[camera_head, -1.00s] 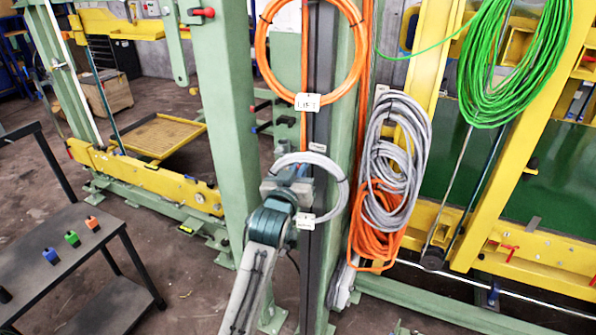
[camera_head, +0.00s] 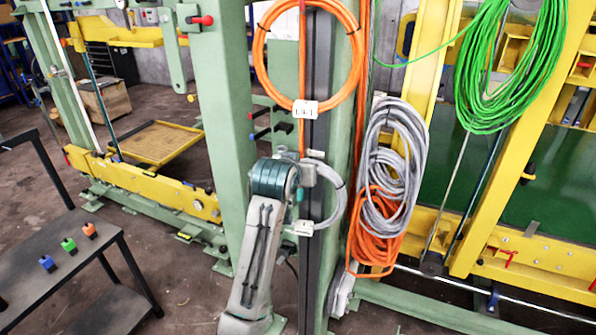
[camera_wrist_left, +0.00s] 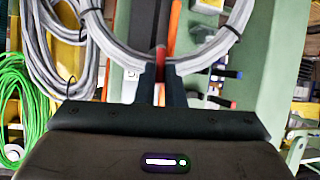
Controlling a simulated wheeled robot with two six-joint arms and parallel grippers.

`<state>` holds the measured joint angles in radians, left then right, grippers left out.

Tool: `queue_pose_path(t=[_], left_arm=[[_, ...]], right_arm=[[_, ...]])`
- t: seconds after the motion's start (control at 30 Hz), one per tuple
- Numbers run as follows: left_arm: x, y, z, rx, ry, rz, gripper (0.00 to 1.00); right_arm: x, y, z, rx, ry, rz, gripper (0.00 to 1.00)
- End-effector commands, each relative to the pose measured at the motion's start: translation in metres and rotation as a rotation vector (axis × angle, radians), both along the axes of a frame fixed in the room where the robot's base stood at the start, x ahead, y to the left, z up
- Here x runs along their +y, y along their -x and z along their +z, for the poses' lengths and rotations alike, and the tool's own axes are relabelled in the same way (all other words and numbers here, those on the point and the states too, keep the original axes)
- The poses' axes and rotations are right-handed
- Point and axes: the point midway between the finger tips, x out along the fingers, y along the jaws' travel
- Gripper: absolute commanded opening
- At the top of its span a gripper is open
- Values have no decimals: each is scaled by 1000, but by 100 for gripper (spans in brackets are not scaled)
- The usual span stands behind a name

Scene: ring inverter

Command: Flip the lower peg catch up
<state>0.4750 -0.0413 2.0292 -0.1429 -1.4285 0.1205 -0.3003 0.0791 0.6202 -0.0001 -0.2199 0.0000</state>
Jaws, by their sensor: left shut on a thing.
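A grey cable ring (camera_head: 338,205) hangs low on the dark rail (camera_head: 310,265) of the green post, with a white tag (camera_head: 304,228) at its lower edge. My left gripper (camera_head: 308,172) is at the ring's upper part; my wrist hides most of the fingers. In the left wrist view the left gripper (camera_wrist_left: 161,85) has its dark fingers close together, with a small red piece (camera_wrist_left: 160,60) between the tips. It appears to be the lower peg catch; its tilt cannot be told. The grey ring (camera_wrist_left: 118,50) curves around on both sides of the fingers. My right gripper is not in view.
An orange cable ring (camera_head: 262,62) hangs above, with a white tag (camera_head: 305,108). Grey (camera_head: 412,145) and orange (camera_head: 372,245) coils hang close right. A green coil (camera_head: 505,75) hangs far right. A dark table (camera_head: 70,290) with small blocks stands left.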

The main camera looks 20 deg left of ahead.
Motion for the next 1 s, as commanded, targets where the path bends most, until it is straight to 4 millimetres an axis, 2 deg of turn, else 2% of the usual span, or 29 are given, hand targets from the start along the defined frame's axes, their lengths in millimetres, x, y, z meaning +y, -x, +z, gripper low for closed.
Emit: queue_pose_path(t=[0.2, 0.23, 0.33, 0.7, 0.77, 1.0], left_arm=[[0, 0, 1, -4, -1, 0, 0], [0, 0, 1, -4, 0, 1, 13], [0, 0, 1, -4, 0, 1, 31], [-1, 5, 2, -4, 0, 1, 31], [-2, 11, 5, -7, 1, 0, 31], [-7, 53, 27, -11, 3, 0, 31]], right_arm=[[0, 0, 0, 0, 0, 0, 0], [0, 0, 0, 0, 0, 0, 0], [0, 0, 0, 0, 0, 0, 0], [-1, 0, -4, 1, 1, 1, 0], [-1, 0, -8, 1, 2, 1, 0], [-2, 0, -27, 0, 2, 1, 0]])
